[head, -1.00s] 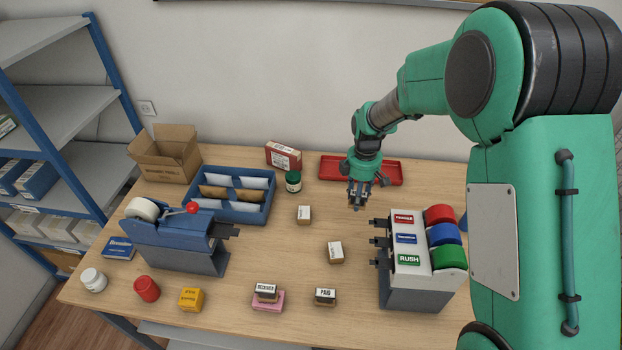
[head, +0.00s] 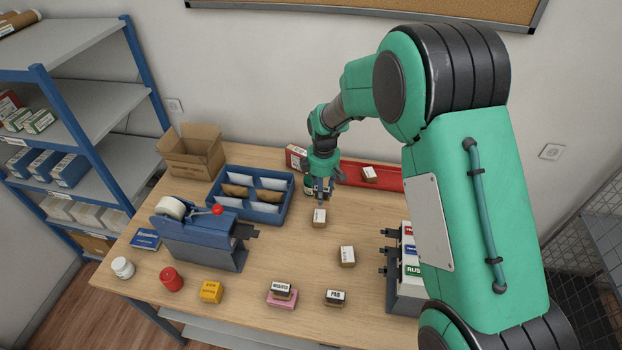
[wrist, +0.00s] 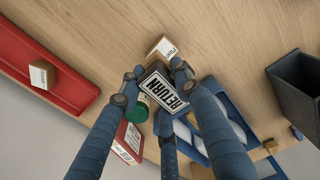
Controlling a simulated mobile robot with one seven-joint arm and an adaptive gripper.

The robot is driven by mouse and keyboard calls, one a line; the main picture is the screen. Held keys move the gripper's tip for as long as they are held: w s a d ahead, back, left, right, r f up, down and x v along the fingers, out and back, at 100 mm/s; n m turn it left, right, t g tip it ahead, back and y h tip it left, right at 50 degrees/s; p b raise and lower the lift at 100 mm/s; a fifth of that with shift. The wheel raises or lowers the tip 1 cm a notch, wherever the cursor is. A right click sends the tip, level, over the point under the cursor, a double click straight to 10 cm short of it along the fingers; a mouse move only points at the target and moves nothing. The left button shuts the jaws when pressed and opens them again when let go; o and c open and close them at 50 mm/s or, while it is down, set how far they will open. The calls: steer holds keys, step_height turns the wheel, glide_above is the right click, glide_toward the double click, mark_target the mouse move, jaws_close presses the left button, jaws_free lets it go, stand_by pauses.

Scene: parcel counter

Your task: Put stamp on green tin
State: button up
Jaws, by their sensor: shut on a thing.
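My gripper (head: 322,194) is in the head view just right of and in front of the green tin (head: 307,187), which the gripper and arm partly hide. In the wrist view, my gripper (wrist: 152,80) is shut on a dark stamp (wrist: 167,92) with a white RETURN label. The green tin's rounded side (wrist: 143,106) shows there left of the stamp, partly behind a finger. The held stamp appears apart from the tin, but the height between them is hard to tell.
A small labelled block (head: 319,218) stands close in front of the gripper. A red tray (head: 385,178) bears another block (head: 369,173). A red and white box (head: 296,157) is behind the tin. A blue envelope organizer (head: 250,194) stands to the left.

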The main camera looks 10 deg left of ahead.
steer(key=shift+w, duration=0.1)
glide_above(311, 178)
steer(key=shift+w+f, duration=0.15)
steer(key=shift+f, duration=0.65)
stand_by(0.4)
steer(key=shift+f, duration=1.7)
steer(key=shift+f, duration=0.15)
steer(key=o, duration=1.1)
